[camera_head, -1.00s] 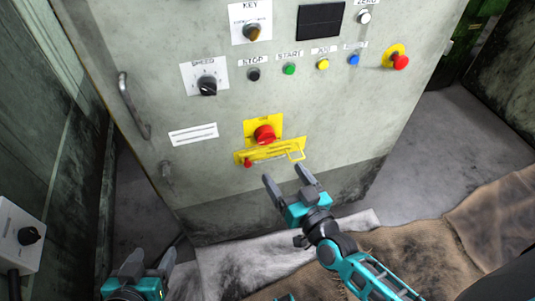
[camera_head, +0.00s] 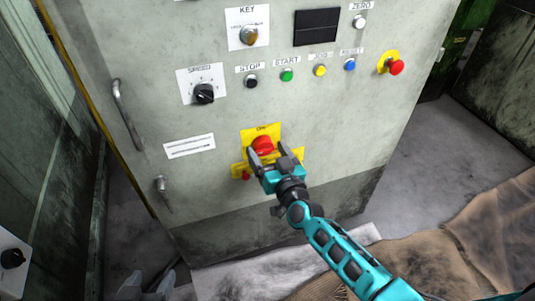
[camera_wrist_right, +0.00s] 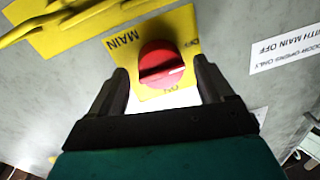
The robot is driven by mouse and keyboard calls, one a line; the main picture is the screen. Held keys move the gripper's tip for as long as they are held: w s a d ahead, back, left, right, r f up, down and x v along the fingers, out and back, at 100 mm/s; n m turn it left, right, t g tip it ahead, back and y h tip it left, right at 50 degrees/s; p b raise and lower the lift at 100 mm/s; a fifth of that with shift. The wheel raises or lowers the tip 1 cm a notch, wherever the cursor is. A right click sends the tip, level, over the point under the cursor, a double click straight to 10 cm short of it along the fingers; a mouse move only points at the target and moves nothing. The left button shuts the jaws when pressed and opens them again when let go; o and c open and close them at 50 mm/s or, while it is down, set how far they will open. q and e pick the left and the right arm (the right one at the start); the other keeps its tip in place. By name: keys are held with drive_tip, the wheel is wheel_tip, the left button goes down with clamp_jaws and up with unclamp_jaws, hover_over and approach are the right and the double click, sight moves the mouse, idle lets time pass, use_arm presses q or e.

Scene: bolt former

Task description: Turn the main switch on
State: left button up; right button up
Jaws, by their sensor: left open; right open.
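The main switch (camera_head: 263,145) is a round red knob on a yellow plate, low on the grey cabinet front. In the right wrist view the red knob (camera_wrist_right: 160,62) lies between my right gripper's fingers, with a gap on each side. Its raised grip bar has a white mark at its right end. The plate (camera_wrist_right: 122,42) reads "MAIN" upside down. My right gripper (camera_head: 268,151) is open around the knob; whether the tips reach the plate I cannot tell.
Above are the speed knob (camera_head: 204,93), a row of buttons and a red emergency button (camera_head: 396,67). A metal handle (camera_head: 125,115) stands out at the left.

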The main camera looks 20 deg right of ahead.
drive_tip(key=shift+w, duration=0.2)
drive_tip(key=c, duration=1)
